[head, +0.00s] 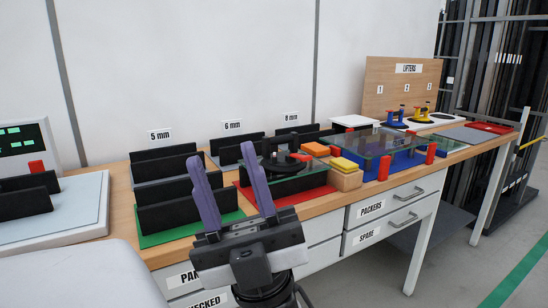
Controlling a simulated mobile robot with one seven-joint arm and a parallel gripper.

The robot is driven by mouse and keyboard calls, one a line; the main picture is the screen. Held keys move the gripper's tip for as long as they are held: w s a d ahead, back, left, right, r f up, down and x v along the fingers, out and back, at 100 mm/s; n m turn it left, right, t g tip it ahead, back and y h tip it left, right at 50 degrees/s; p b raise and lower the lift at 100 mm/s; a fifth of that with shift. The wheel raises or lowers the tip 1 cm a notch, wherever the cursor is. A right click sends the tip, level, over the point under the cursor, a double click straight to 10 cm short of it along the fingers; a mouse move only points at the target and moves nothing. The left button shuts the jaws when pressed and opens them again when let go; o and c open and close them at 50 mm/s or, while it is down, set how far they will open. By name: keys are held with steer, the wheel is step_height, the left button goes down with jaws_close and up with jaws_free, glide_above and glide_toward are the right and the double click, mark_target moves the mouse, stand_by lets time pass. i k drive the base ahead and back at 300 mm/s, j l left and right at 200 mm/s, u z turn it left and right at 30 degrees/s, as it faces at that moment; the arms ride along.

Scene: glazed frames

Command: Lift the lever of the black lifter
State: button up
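The black lifter (283,162) stands on a glass piece in the rack over the red mat, near the middle of the bench. Its lever cannot be told apart from its dark body at this size. My gripper (221,149) is in front of the bench with its two purple fingers pointing up and apart. It is open, with nothing seen between the fingers. The right finger is just left of the black lifter in the picture and hides part of the area beside it; I cannot tell the gap in depth.
Black racks stand left on a green mat (160,238) and behind. An orange-yellow block stack (345,172) and a glass sheet on blue supports (400,158) are to the right. Blue and yellow lifters (422,113) stand before the LIFTERS board (400,72). Floor is free at right.

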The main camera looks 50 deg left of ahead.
mark_target(303, 159)
steer(key=u, duration=1.2)
steer(key=i+l+u, duration=0.15)
steer(key=l, duration=0.15)
steer(key=i+l+u, duration=0.15)
steer(key=l, duration=0.2)
